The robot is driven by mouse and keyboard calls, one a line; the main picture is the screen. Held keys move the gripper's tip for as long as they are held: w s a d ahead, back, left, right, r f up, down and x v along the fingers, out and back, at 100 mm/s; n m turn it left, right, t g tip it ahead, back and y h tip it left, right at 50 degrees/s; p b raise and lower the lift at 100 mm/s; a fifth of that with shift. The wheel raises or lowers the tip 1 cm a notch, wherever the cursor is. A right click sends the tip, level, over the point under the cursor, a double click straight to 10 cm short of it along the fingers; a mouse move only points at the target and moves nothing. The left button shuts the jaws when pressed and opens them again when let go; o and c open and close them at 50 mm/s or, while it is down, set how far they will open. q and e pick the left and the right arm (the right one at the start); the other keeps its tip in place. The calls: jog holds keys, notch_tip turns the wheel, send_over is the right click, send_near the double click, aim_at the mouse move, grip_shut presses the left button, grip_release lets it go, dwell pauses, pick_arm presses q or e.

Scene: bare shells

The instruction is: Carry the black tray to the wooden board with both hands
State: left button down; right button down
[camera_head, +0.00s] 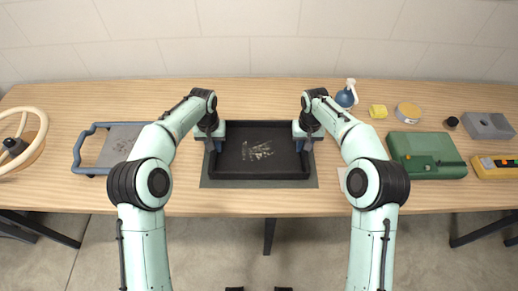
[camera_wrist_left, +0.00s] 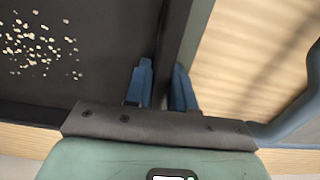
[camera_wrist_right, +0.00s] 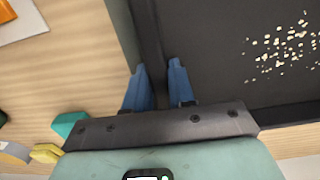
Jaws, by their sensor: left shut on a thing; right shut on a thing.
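The black tray (camera_head: 262,176) is a shallow rectangle with pale speckled marks on its floor, at the middle of the table over a dark grey mat (camera_head: 208,183). It looks level; I cannot tell whether it touches the mat. My left gripper (camera_head: 213,143) is shut on its left wall, and the blue fingers straddle that wall in the left wrist view (camera_wrist_left: 165,90). My right gripper (camera_head: 306,143) is shut on its right wall, also seen in the right wrist view (camera_wrist_right: 160,88). I cannot pick out a separate wooden board.
A blue-framed grey tray (camera_head: 83,150) lies to the left, near a round pale ring (camera_head: 40,125). To the right are a blue bottle (camera_head: 346,98), a yellow block (camera_head: 378,111), a tape roll (camera_head: 408,112), a green case (camera_head: 428,155) and a grey block (camera_head: 488,126).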

pick_arm(q)
jog(key=shift+w+r, duration=0.1)
jog(key=shift+r, duration=0.1)
pick_arm(e)
jog(key=shift+w+r, duration=0.1)
jog(key=shift+r, duration=0.1)
